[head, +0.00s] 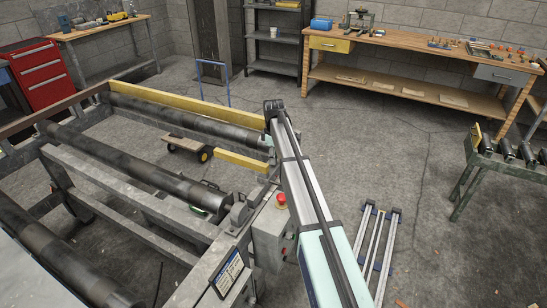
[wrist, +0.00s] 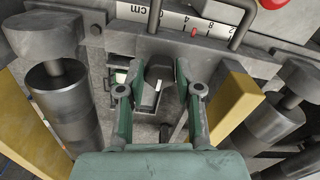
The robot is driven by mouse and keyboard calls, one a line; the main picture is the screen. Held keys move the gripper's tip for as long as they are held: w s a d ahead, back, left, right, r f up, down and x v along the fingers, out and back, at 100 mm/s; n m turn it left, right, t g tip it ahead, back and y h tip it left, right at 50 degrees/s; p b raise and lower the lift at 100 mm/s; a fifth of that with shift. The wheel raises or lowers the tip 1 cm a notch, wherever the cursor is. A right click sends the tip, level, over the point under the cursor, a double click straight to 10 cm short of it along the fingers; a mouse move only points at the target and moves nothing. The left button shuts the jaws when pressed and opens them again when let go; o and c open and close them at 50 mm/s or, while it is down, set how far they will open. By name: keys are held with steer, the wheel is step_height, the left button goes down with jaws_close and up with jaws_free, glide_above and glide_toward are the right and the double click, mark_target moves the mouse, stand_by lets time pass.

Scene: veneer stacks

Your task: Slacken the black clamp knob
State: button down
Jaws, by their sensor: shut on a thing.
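In the wrist view my gripper (wrist: 157,72) reaches forward with its two green-and-grey fingers on either side of a small dark knob (wrist: 159,68). The fingers are shut on this knob, which sits just below a grey metal bar. Its lower part and mounting are partly hidden by the fingers. A white scale plate (wrist: 210,27) with numbers and a red pointer mark lies behind the bar. In the head view I cannot make out the knob or my fingertips.
Dark metal cylinders (wrist: 68,105) and yellow bars (wrist: 238,97) flank my gripper closely. In the head view a red button (head: 281,198) tops a grey box beside the roller frame (head: 120,190). A wooden workbench (head: 430,50) stands at the back; open floor lies before it.

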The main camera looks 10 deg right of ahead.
stand_by(0.4)
steer(key=c, duration=0.8)
jaws_free()
steer(key=shift+d+f, duration=0.1)
steer(key=shift+o, duration=0.2)
step_height(320, 180, up, 12)
